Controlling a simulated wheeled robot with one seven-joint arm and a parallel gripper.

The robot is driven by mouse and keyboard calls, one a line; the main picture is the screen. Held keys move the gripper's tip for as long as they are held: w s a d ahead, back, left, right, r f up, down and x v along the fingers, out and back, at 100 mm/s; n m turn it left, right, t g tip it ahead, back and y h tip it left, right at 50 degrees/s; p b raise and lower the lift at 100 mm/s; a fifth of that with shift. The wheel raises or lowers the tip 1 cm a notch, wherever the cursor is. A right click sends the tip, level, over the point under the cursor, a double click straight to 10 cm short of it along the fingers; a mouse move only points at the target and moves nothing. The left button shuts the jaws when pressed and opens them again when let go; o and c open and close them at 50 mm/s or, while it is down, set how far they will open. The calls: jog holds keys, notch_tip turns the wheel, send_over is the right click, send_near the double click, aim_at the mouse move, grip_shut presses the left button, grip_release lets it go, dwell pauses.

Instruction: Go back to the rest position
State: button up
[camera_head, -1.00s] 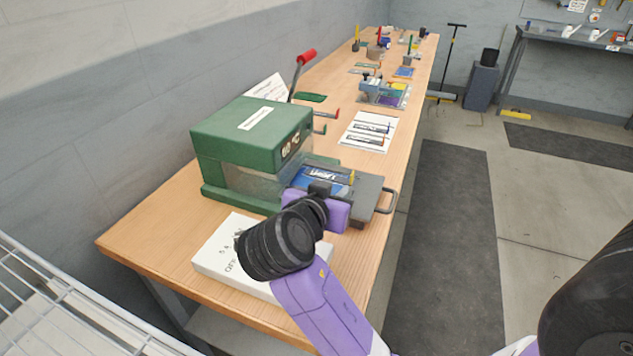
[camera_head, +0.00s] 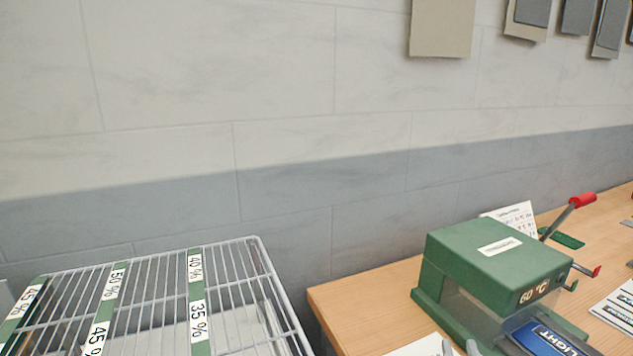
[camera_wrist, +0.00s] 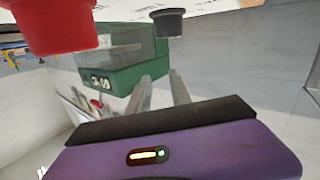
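The green press (camera_head: 495,265) stands on the wooden bench with a 60 °C display and a raised red-ended lever (camera_head: 582,200). A blue label plate (camera_head: 548,340) lies at its front, cut by the frame edge. A green box with digits (camera_wrist: 125,60) shows beyond the fingers in the wrist view.
A white wire rack (camera_head: 255,262) with percentage labels stands left of the wooden bench (camera_head: 345,300). A white sheet or box (camera_head: 425,346) lies before the press. Panels (camera_head: 442,28) hang on the wall. A red cylinder (camera_wrist: 55,22) and a dark cap (camera_wrist: 167,22) are close in the wrist view.

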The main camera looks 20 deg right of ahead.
jog(key=s+a+y, duration=0.1)
jog(key=a, duration=0.1)
jog(key=s+a+f+n+t, duration=0.1)
jog(key=a, duration=0.1)
jog(key=s+a+f+y, duration=0.1)
jog(key=a, duration=0.1)
jog(key=shift+s+f+n+t+y, duration=0.1)
jog(key=shift+s+n+t+y, duration=0.2)
jog(key=shift+t, duration=0.1)
jog(key=s+a+f+n+y, duration=0.1)
jog(key=s+a+f+y, duration=0.1)
jog(key=s, duration=0.5)
jog(key=s+a+f+n+g+y, duration=0.1)
jog(key=s+a+f+y, duration=0.1)
jog(key=s, duration=0.6)
jog(key=s+a+f+n+y, duration=0.1)
jog(key=s+a, duration=0.3)
jog(key=s, duration=0.4)
jog(key=shift+a+f+g+y, duration=0.3)
jog(key=shift+f+g+y, duration=0.15)
jog(key=shift+f, duration=0.3)
